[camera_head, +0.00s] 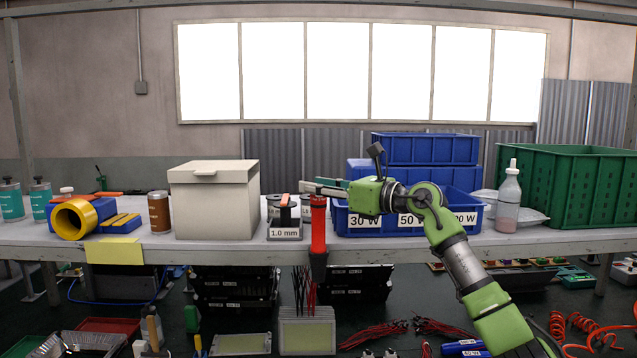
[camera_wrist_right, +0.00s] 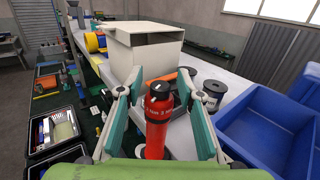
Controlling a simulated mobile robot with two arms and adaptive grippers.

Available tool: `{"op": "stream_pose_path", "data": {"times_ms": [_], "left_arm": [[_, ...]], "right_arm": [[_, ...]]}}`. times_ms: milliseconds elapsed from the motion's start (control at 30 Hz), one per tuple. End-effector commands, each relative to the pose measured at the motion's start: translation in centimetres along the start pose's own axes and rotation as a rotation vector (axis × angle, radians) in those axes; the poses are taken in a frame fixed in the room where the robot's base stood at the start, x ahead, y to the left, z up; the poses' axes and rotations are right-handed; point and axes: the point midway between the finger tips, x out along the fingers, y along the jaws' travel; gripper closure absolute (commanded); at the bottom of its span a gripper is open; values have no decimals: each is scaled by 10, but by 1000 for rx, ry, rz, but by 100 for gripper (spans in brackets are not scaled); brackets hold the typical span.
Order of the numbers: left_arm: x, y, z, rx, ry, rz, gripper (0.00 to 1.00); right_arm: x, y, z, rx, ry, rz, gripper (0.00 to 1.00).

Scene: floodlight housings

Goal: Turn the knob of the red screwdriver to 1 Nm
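The red screwdriver (camera_head: 318,225) stands upright in a dark holder at the front edge of the workbench. Its black knob (camera_wrist_right: 160,87) is on top, with white markings on the red body just below; the set value is too small to read. My right gripper (camera_head: 322,187) reaches in from the right at the height of the screwdriver's top. In the right wrist view its two fingers (camera_wrist_right: 160,88) are open on either side of the screwdriver, with gaps visible on both sides. My left gripper is not in view.
A cream box (camera_head: 215,205) stands left of the screwdriver, with a spool labelled 1.0 mm (camera_head: 285,218) between them.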

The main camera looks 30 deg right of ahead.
Motion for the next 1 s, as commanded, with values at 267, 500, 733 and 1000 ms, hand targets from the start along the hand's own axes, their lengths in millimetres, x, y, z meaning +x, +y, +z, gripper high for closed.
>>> {"op": "stream_pose_path", "data": {"times_ms": [267, 500, 733, 1000], "left_arm": [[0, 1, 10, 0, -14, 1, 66], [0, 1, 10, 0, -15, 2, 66], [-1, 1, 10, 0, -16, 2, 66], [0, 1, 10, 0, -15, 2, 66]], "right_arm": [[0, 0, 0, 0, 0, 0, 89], [0, 0, 0, 1, 0, -2, 100], [-1, 0, -1, -2, 1, -33, 100], [-1, 1, -1, -5, 0, -149, 100]]}}
